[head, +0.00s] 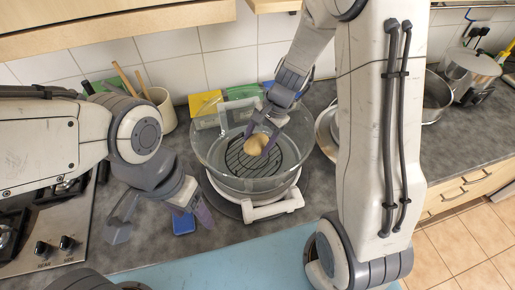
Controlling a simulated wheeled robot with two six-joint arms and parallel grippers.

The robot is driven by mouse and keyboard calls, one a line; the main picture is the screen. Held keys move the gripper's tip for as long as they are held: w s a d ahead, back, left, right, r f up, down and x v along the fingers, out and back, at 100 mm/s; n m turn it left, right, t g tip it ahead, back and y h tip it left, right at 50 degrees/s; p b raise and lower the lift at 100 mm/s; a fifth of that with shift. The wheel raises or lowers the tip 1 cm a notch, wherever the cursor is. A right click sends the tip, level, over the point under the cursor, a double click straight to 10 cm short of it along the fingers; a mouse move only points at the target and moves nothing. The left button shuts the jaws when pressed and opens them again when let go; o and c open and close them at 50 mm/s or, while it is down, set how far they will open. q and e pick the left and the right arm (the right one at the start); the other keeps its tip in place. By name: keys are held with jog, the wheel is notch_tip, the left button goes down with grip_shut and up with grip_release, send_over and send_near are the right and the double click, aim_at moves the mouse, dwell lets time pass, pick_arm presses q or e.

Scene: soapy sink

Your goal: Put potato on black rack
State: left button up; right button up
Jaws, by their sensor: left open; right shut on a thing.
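The potato (256,144) is tan and held between the fingers of my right gripper (262,136), inside the clear glass bowl. The black rack (240,164) is a round wire grid low in the bowl, directly below the potato in the picture. I cannot tell whether the potato touches the rack. My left gripper (160,222) is open and empty, low over the counter to the left of the bowl.
The glass bowl (207,150) sits on a white base with a handle (272,207). A blue sponge (183,223) lies near my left gripper. A utensil pot (163,108) stands behind, a hob (55,235) is at left, and pans (437,98) are at right.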

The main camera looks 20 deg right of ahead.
aim_at(258, 150)
jog(key=shift+s+f, duration=0.1)
jog(key=shift+f, duration=1.6)
jog(key=shift+d+f, duration=0.1)
jog(key=shift+f, duration=0.05)
jog(key=o, duration=1.2)
jog(key=shift+o, duration=0.2)
jog(key=w+v, duration=0.1)
jog(key=v, duration=1)
jog(key=s+a+r+n+h, duration=0.1)
jog(key=s+a+r+n, duration=0.1)
jog(key=s+a+n, duration=0.4)
jog(key=s+a+r+n+h, duration=0.1)
jog(key=s+a+n, duration=0.5)
jog(key=s+n, duration=0.7)
jog(key=s+r, duration=0.1)
jog(key=s, duration=0.1)
jog(key=shift+s+a+g+h, duration=0.3)
jog(key=shift+s+h, duration=0.1)
